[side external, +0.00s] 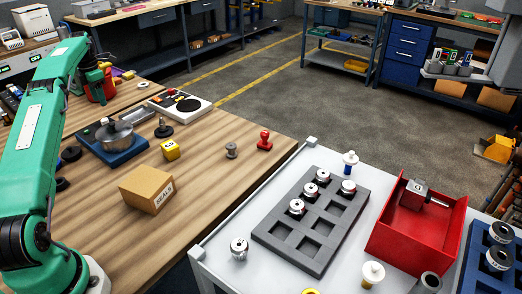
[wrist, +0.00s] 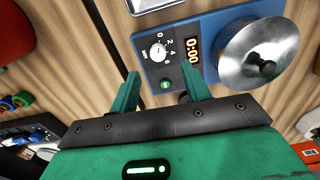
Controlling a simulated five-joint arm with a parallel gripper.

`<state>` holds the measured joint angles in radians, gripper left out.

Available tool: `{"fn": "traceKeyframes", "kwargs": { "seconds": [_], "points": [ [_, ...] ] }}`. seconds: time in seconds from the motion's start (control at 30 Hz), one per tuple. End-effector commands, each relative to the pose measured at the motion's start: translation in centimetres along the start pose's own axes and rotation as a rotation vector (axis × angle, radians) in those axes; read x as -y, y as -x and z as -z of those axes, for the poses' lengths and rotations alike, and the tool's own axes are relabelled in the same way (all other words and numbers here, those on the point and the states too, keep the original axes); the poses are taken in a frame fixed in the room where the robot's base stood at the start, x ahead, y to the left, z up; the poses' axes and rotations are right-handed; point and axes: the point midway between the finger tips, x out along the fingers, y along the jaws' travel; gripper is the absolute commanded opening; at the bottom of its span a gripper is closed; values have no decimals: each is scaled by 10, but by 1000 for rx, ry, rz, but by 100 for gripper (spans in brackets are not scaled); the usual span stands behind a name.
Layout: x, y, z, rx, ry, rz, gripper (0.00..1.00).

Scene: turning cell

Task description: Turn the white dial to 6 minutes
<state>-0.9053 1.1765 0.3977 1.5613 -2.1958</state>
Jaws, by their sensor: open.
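The white dial (wrist: 158,52) sits on the blue unit (wrist: 208,24), with numbers printed around it. Its pointer is too small to read surely. The display (wrist: 193,50) beside it reads 0:00. My gripper (wrist: 159,71) is open, its two green fingers apart and nothing between them. In the wrist view the dial shows just beyond the gap between the fingertips; no contact is visible. In the side view, the blue unit (side external: 124,155) stands on the wooden bench with my gripper (side external: 100,77) up and behind it; the dial itself cannot be made out there.
A metal pot with a black knob (wrist: 262,50) sits on the unit beside the display. A green button (wrist: 165,85) is below the dial.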

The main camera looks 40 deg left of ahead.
Motion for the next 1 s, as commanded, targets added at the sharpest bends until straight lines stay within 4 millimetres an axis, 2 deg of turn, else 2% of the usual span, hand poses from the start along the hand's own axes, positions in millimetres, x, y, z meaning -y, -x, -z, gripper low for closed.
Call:
{"fn": "traceKeyframes", "kwargs": {
  "seconds": [0.13, 0.57, 0.8, 1.0],
  "points": [
    [-6, -7, 6, -4, 40, 5, 47],
    [-5, -16, 6, -5, 41, 7, 47],
    [-5, -35, 6, -5, 40, 7, 47],
    [-4, -62, 6, -5, 40, 7, 47]
  ]
}}
